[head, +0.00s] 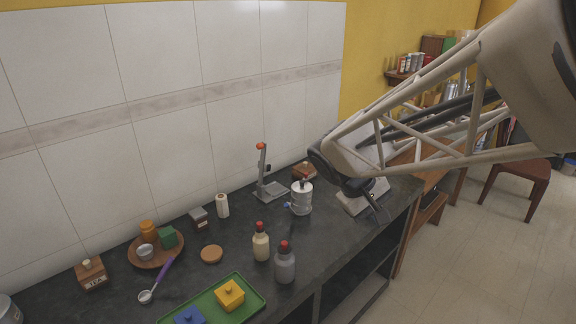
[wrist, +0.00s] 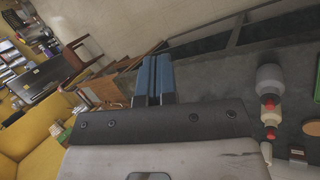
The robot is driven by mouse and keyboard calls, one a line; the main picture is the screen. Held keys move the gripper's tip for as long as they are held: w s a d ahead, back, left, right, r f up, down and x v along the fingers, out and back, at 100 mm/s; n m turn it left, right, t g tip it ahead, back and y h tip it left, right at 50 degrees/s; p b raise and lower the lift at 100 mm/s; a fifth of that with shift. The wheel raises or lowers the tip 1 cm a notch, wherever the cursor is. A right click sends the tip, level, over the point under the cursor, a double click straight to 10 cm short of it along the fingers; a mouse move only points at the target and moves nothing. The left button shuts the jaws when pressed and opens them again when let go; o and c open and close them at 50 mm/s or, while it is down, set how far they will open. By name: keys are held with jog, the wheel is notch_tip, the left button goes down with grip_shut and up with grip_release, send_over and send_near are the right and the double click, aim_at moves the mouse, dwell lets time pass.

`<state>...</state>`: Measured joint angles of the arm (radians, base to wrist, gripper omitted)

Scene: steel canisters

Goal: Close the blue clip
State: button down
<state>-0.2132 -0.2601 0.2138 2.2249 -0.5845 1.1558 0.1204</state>
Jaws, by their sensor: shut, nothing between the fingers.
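The steel canister (head: 301,199) stands upright on the dark counter, right of its middle in the head view. A small blue clip (head: 289,206) sticks out low on the canister's left side; it is too small to tell how far it stands open. My gripper (head: 382,214) hangs over the counter's right part, to the right of the canister and apart from it. In the wrist view my gripper (wrist: 153,80) shows two blue fingers together, with nothing between them. I cannot make out the clip in the wrist view.
Two red-capped bottles, one cream (head: 261,246) and one grey (head: 285,266), stand in front of the canister. A stand with an orange top (head: 262,170) is behind it to the left. A wooden box (head: 304,171) is behind it. A pale slab (head: 352,203) lies beneath my arm.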

jog(key=w+a+f+n+t+h, duration=0.35)
jog(key=w+a+f, duration=0.25)
jog(key=w+a, duration=0.45)
jog(key=w+a+f+n+t+h, duration=0.2)
jog(key=w+a+f+n+h, duration=0.35)
jog(key=w, duration=0.85)
jog(key=a+f+n+t, duration=0.1)
jog(key=a+f, duration=0.2)
jog(key=a, duration=0.3)
jog(key=a+f+n+t+y, duration=0.1)
jog(key=a+f+n, duration=0.1)
jog(key=a+f, duration=0.2)
jog(key=s+a+f+n+t, duration=0.1)
jog(key=a+f, duration=0.3)
jog(key=a, duration=0.4)
jog(key=shift+a+n+t+y, duration=0.25)
jog(key=shift+n+t+y, duration=0.15)
jog(key=shift+n+t, duration=0.2)
jog(key=shift+s+a+f, duration=0.25)
jog(key=shift+s+a, duration=0.05)
jog(key=shift+s, duration=0.05)
jog(key=shift+w+d, duration=0.1)
